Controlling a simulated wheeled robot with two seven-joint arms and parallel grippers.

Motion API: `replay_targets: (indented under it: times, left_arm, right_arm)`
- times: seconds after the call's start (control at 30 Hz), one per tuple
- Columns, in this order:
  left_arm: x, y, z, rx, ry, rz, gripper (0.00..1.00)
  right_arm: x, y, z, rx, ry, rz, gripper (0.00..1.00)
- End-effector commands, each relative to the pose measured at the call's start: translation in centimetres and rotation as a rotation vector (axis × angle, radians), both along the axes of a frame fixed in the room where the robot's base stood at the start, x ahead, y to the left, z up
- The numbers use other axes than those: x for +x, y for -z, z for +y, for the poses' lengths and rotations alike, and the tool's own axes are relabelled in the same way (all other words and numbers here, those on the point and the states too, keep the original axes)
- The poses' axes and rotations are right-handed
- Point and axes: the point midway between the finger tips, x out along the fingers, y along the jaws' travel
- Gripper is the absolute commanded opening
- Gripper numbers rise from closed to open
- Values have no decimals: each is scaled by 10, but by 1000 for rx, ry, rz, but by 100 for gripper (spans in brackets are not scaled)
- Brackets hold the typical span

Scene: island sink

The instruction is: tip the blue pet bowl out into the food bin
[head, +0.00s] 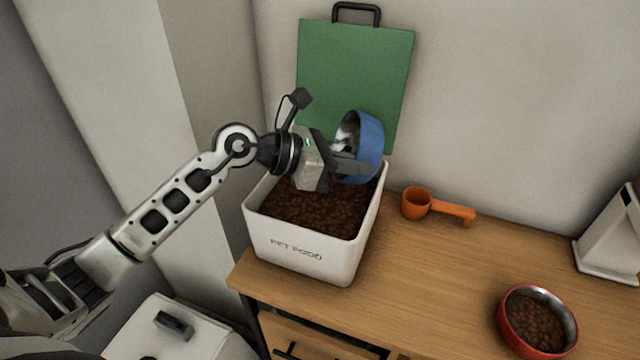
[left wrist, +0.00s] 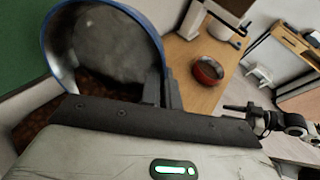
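The blue pet bowl (head: 370,145) is tilted steeply on its side above the right part of the food bin (head: 305,252). My left gripper (head: 358,166) is shut on the bowl's wall. In the left wrist view the bowl (left wrist: 104,42) shows its grey metal inside, with no kibble seen in it. The bin is white, marked PET FOOD, open at the top and filled with brown kibble. My right gripper is not in the head view; an arm with a dark gripper (left wrist: 245,110) shows small at the right of the left wrist view, its fingers unclear.
A green lid or board (head: 350,75) with a black handle leans against the wall behind the bin. An orange scoop (head: 418,203) lies right of the bin. A red bowl of kibble (head: 537,322) stands at the front right. The wooden counter (head: 430,265) between them is clear.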

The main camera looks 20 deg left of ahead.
Motion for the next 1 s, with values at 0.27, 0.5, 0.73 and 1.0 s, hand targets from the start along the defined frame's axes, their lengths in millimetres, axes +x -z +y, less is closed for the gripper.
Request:
replay_targets:
  times: [0.27,0.5,0.73,1.0]
  left_arm:
    - [-1,1,2,-28,0,-18,0]
    - [-3,0,5,-49,0,-32,0]
    - [-5,0,9,-70,0,-45,0]
    - [-7,-1,12,-96,0,-61,0]
  right_arm:
    - [2,5,3,16,4,-8,36]
    - [4,6,6,42,13,-17,36]
    - [4,10,7,53,15,-21,36]
    - [5,13,8,70,18,-29,36]
